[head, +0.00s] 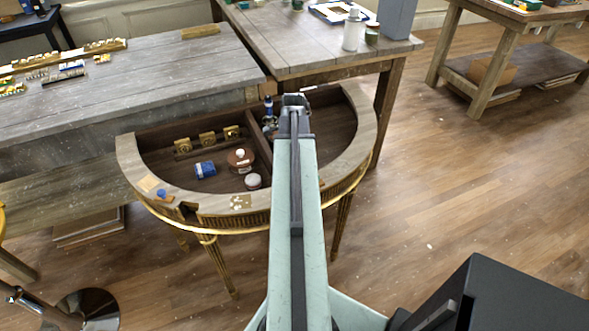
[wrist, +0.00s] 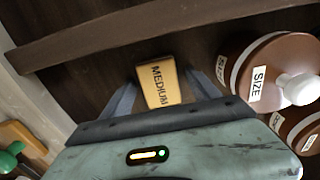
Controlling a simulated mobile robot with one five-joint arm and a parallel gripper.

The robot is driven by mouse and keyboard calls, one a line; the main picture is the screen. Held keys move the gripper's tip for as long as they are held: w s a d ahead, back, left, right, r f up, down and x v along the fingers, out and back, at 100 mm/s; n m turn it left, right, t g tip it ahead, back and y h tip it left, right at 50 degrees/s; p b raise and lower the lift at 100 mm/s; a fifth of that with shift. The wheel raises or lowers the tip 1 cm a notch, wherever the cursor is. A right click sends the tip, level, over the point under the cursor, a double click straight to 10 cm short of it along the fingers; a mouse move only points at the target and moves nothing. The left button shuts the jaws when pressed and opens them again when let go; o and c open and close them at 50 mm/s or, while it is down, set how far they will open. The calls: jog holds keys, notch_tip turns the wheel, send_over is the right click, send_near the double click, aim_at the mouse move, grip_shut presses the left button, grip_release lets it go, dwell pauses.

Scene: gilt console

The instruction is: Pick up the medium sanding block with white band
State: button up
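A yellow-tan block (wrist: 158,82) marked MEDIUM lies on a dark wooden surface in the wrist view. No white band shows clearly on it. My gripper (wrist: 165,88) is open, with one dark finger on each side of the block and a gap at both sides. I cannot tell how far the fingertips are above the surface. In the head view my gripper (head: 294,101) is over the half-round console, and I cannot make out the block there; my arm covers part of the console.
Brown jars with white knobs, one labelled SIZE (wrist: 258,85), sit right of the block. A wooden strip (wrist: 120,30) runs beyond it.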

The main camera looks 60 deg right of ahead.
jog(key=c, duration=1.4)
jog(key=shift+o, duration=0.2)
notch_tip(320, 180, up, 10)
jog(key=p, duration=1)
jog(key=o, duration=0.8)
jog(key=c, duration=0.6)
